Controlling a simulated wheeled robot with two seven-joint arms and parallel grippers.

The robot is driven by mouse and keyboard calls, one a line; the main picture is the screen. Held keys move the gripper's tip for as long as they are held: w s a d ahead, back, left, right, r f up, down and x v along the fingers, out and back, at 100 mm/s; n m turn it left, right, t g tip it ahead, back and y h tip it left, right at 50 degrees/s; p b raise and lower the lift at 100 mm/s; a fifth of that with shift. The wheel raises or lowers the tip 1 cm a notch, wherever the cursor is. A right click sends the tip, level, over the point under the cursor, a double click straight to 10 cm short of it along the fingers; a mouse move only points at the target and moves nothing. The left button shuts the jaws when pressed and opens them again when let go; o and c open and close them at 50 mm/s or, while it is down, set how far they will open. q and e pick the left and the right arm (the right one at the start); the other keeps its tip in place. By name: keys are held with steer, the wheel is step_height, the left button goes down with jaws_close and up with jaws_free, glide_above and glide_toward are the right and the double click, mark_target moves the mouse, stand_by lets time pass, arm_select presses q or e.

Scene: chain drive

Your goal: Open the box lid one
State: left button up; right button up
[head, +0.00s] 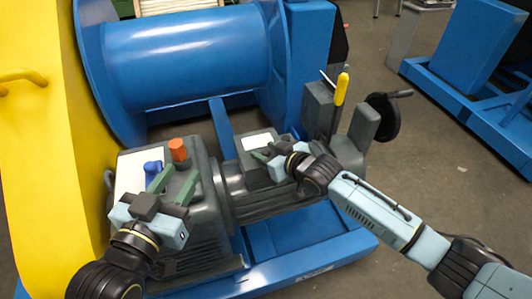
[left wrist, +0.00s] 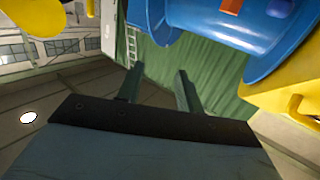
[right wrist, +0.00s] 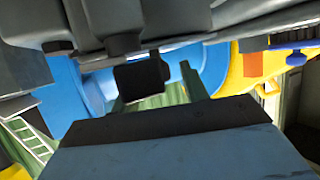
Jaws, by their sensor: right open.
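A grey machine housing (head: 210,238) has a box with a white panel (head: 128,172) at its left, and a smaller box with a white label (head: 258,141) near the middle. I cannot tell which one is box lid one. My left gripper (head: 172,180) is open and empty over the left box, close to a blue knob (head: 153,168) and an orange cap (head: 178,150). My right gripper (head: 264,152) is open beside the smaller box. In the right wrist view a black block (right wrist: 141,78) appears between its fingers; contact is unclear.
A large blue drum (head: 190,60) stands behind the housing. A yellow panel (head: 40,130) closes the left side. A yellow-handled lever (head: 341,88) and a black handwheel (head: 384,118) stand at the right. The floor (head: 440,150) to the right is open.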

steer(key=shift+w+a, duration=0.15)
jaws_close()
stand_by(0.4)
